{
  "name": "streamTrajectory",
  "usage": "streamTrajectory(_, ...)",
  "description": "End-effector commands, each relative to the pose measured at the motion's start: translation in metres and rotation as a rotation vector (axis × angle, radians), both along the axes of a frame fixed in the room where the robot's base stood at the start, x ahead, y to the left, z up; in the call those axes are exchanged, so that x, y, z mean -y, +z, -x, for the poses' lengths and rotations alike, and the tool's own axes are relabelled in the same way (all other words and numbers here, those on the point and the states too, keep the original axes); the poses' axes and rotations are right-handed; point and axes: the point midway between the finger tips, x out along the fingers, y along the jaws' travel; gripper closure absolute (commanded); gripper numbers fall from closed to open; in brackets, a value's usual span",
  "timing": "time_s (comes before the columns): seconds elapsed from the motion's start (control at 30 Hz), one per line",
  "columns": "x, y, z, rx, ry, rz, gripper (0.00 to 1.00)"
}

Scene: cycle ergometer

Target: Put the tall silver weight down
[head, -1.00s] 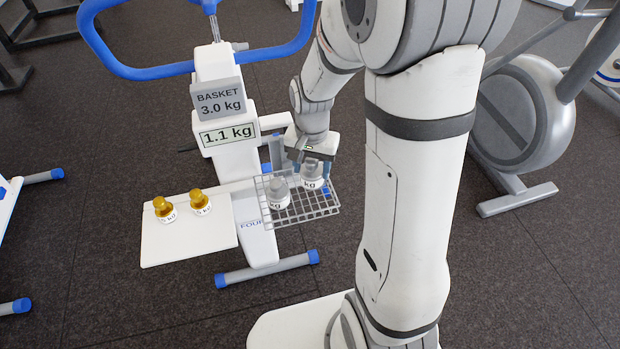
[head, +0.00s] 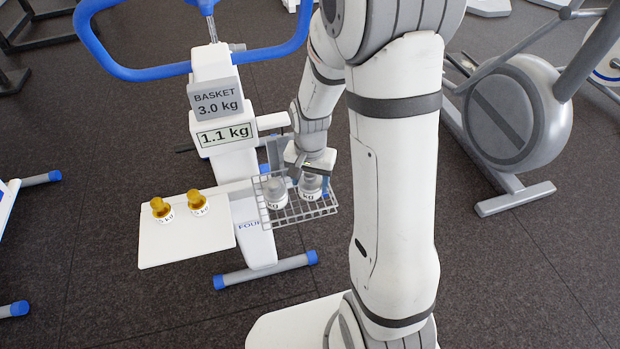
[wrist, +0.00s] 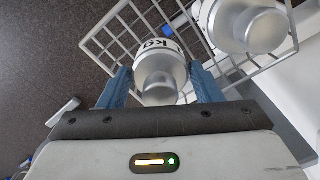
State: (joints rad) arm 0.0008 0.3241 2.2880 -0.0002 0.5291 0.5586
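My gripper (head: 312,180) points down over the wire basket (head: 300,219) at the front of the ergometer. Its blue fingers stand on both sides of the tall silver weight (head: 309,190) and look shut on it. In the wrist view, this weight (wrist: 160,68) sits upright between the fingertips (wrist: 161,75), its white kg label partly showing. It is inside the basket outline; I cannot tell whether its base touches the wires. A second silver weight (head: 274,190) stands in the basket close on its left, and at upper right in the wrist view (wrist: 245,25).
Two gold weights (head: 160,208) (head: 198,203) stand on the white shelf (head: 185,245) left of the basket. A sign (head: 215,99) reads BASKET 3.0 kg; the display (head: 224,134) reads 1.1 kg. Blue handlebars (head: 130,70) rise behind. The shelf's front is bare.

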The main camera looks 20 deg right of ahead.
Motion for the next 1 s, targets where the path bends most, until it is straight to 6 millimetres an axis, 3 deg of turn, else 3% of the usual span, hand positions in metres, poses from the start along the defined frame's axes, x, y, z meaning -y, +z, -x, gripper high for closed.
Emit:
streamTrajectory(0.37, 0.0, 0.007, 0.0, 0.001, -0.001, 0.0, 0.38)
streamTrajectory(0.8, 0.001, 0.093, -0.001, 0.004, -0.002, 0.0, 0.38)
streamTrajectory(1.0, 0.001, 0.118, 0.0, 0.002, -0.002, 0.0, 0.38)
